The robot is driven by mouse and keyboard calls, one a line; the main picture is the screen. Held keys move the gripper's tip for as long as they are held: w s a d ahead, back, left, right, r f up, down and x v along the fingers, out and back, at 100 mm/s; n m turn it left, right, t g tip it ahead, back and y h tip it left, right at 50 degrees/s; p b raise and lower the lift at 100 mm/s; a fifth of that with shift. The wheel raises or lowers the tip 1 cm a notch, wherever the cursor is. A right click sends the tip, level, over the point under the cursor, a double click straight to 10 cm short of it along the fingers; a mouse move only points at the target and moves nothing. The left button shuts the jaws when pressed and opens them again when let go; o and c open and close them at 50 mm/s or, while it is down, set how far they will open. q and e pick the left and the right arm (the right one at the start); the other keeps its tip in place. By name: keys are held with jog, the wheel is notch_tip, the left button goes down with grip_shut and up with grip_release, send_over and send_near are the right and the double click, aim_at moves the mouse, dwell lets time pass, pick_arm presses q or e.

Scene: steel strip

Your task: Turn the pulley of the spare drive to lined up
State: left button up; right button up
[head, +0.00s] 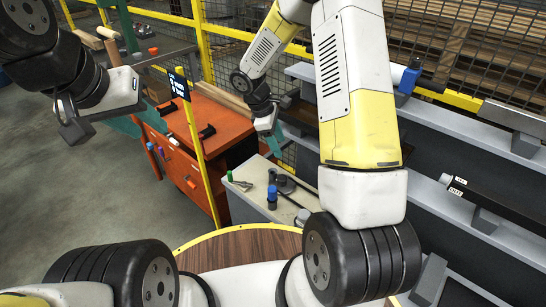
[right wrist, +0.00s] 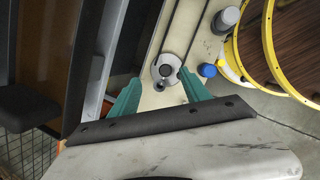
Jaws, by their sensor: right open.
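The pulley of the spare drive is a small grey disc (right wrist: 167,66) with a dark hub in the right wrist view. A dark belt runs from it toward the top, and a small round knob shows at its lower edge. In the head view the drive (head: 285,185) is small on the pale bench top, below my right gripper (head: 272,140). In the right wrist view my right gripper (right wrist: 160,88) is open, its teal fingers apart on either side of the pulley's near edge, with no contact visible. My left gripper (head: 72,122) is raised at the left, away from the bench; its jaw opening is unclear.
A blue-capped bottle (head: 272,195) stands close to the drive; its cap (right wrist: 207,70) is right of the pulley in the right wrist view. A yellow-rimmed round wooden table (head: 235,250) is in front. An orange cabinet (head: 205,125) and grey shelving (head: 450,140) flank the bench.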

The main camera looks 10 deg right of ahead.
aim_at(282, 178)
jog(key=f+n, duration=0.1)
jog(key=f, duration=0.4)
jog(key=d+f, duration=0.1)
jog(key=f, duration=0.5)
jog(key=w+f+n, duration=0.1)
jog(key=f, duration=0.4)
jog(key=shift+d+f+n+g+h, duration=0.15)
jog(key=shift+d+n+g+h, duration=0.05)
jog(key=shift+n+g+h, duration=0.1)
jog(key=shift+c, duration=0.2)
grip_shut()
